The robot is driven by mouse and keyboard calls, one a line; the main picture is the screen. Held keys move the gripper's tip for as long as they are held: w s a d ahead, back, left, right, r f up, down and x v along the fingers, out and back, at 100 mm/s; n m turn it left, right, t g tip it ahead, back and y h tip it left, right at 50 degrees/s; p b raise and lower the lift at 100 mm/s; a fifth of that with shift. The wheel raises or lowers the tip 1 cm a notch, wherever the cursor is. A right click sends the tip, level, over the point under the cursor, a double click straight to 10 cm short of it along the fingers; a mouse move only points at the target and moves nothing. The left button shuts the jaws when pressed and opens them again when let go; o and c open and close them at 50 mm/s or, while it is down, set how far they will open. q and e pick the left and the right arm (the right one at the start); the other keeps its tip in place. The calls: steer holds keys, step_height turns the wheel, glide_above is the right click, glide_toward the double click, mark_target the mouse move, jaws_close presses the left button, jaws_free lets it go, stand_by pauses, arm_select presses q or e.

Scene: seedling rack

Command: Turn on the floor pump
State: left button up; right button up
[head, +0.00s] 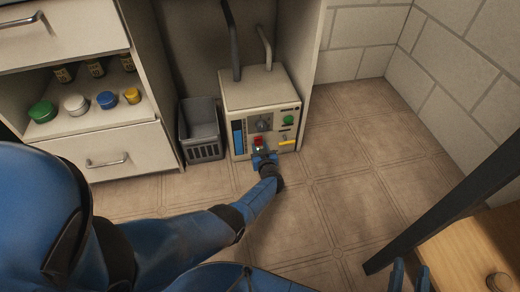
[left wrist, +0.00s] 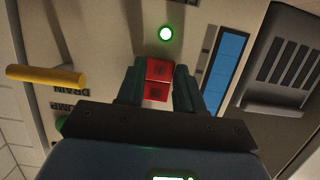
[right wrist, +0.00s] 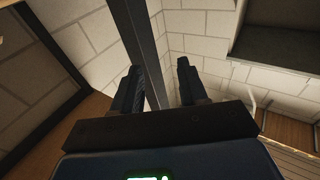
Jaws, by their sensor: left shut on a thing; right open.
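The floor pump (head: 262,88) is a cream box on the floor under the counter, with two grey pipes rising from its top. Its front carries a red switch (head: 257,140), a dark dial, a green button, a blue gauge strip and a yellow lever. My left gripper (left wrist: 159,72) is at the front panel, shut with its fingers on either side of the red rocker switch (left wrist: 157,80). A small round green lamp (left wrist: 166,33) beside the switch is lit. My right gripper (right wrist: 159,70) is open and empty, away from the pump; its fingertips show at the head view's bottom edge (head: 410,276).
A grey slotted basket (head: 200,130) stands left of the pump. A yellow drain lever (left wrist: 45,76) sticks out near my left gripper. Jars with coloured lids stand on the shelf at left. A dark post (head: 450,195) and wooden surface (head: 470,250) are at right. Tiled floor in front is clear.

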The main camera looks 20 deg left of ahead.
arm_select(q)
steer(key=o, duration=1)
steer(key=shift+o, duration=0.2)
steer(key=shift+s, duration=0.1)
steer(key=shift+s+d+r+p, duration=0.15)
steer(key=shift+p, duration=0.2)
steer(key=p+v, duration=0.7)
steer(key=v, duration=0.3)
steer(key=shift+p, duration=0.3)
arm_select(e)
steer(key=shift+s+r+g, duration=0.35)
steer(key=shift+r+g, duration=0.1)
steer(key=shift+r, duration=0.1)
steer(key=shift+s+r+g, duration=0.3)
steer(key=shift+r+g, duration=0.15)
steer(key=shift+r, duration=0.05)
